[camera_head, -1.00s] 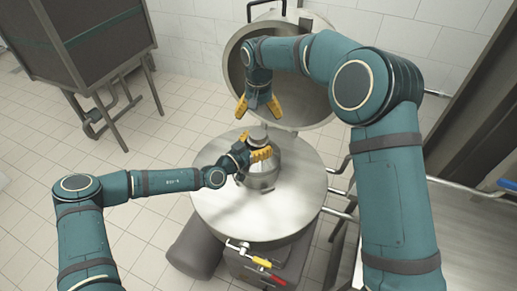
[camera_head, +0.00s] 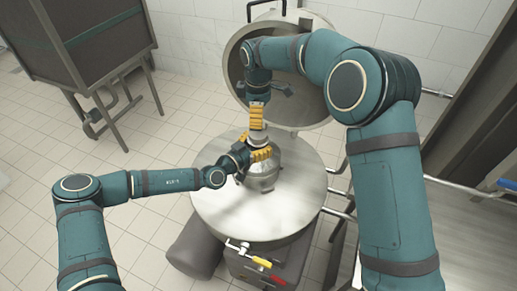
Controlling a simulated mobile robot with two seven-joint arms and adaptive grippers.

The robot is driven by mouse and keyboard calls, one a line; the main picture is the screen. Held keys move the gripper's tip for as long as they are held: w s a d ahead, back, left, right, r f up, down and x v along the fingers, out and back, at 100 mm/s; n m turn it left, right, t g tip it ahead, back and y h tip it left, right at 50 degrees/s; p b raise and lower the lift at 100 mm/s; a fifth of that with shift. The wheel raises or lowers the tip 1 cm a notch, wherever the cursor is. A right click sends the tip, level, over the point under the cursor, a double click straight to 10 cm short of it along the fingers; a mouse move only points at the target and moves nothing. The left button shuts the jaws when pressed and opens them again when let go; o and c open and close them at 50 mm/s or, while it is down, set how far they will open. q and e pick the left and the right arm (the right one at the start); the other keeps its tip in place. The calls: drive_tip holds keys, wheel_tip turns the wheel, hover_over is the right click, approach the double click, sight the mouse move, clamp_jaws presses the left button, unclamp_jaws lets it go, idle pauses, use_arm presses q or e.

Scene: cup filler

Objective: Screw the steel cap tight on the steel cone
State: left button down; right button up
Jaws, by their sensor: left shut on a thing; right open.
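The steel cone (camera_head: 263,179) stands upright on the round steel table (camera_head: 225,215). The steel cap (camera_head: 257,141) shows at the top of the cone; I cannot tell how far it is screwed on. My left gripper (camera_head: 261,155) comes in from the left and is shut on the upper part of the cone, just below the cap. My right gripper (camera_head: 257,125) points down from above at the cap. It is open, but its yellow fingers line up in this view, so the gap between them is hidden. I cannot tell whether they touch the cap.
An open steel vessel (camera_head: 240,65) with a black handle stands right behind the table. Pipes (camera_head: 336,192) stick out at the table's right. Valves with yellow and red handles (camera_head: 256,262) sit at its front. A dark cabinet (camera_head: 85,40) stands back left. The table's front is clear.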

sight(258, 133)
drive_tip(key=n, duration=1)
drive_tip(key=shift+f, duration=4)
